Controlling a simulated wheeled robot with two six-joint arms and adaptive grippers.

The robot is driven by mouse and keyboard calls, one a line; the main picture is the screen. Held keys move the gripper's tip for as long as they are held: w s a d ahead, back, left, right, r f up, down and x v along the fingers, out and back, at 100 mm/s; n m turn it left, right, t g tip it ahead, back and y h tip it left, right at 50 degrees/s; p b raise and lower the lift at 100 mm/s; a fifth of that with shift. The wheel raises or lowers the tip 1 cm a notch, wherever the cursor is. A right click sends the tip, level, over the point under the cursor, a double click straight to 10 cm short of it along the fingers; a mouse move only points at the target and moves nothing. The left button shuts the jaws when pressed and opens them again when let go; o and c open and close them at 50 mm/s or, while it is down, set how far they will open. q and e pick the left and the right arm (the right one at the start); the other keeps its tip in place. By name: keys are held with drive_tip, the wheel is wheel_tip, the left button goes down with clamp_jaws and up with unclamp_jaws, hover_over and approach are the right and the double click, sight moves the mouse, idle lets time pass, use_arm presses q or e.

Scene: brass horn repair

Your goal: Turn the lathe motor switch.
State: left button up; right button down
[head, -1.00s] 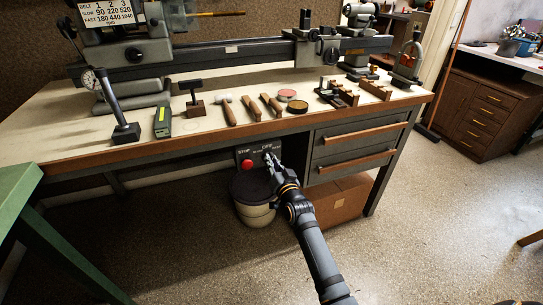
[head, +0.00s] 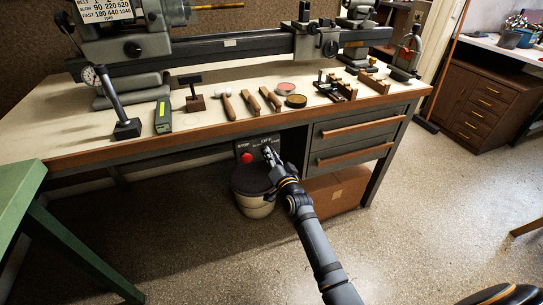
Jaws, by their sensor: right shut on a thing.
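The lathe motor switch sits on a grey switch panel (head: 258,145) under the front edge of the bench. The panel carries a red stop button (head: 246,158) at its left and the lettering OFF at its upper right. My right gripper (head: 268,153) is at the right half of the panel, below that lettering, and is shut on the switch knob. The fingers mostly hide the knob, so its pointing direction cannot be told. My left gripper is not in view.
A lidded bucket (head: 252,190) stands close below the panel. A drawer unit (head: 355,137) is to the right, with a cardboard box (head: 337,190) under it. The bench top (head: 75,128) holds the lathe (head: 230,45) and hand tools. A green table (head: 20,190) is at the left.

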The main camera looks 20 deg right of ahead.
drive_tip(key=c, duration=1.4)
unclamp_jaws()
drive_tip(key=shift+o, duration=0.2)
drive_tip(key=shift+s, duration=0.15)
drive_tip(key=s, duration=1.1)
drive_tip(key=shift+s+d, duration=0.2)
drive_tip(key=shift+s, duration=0.2)
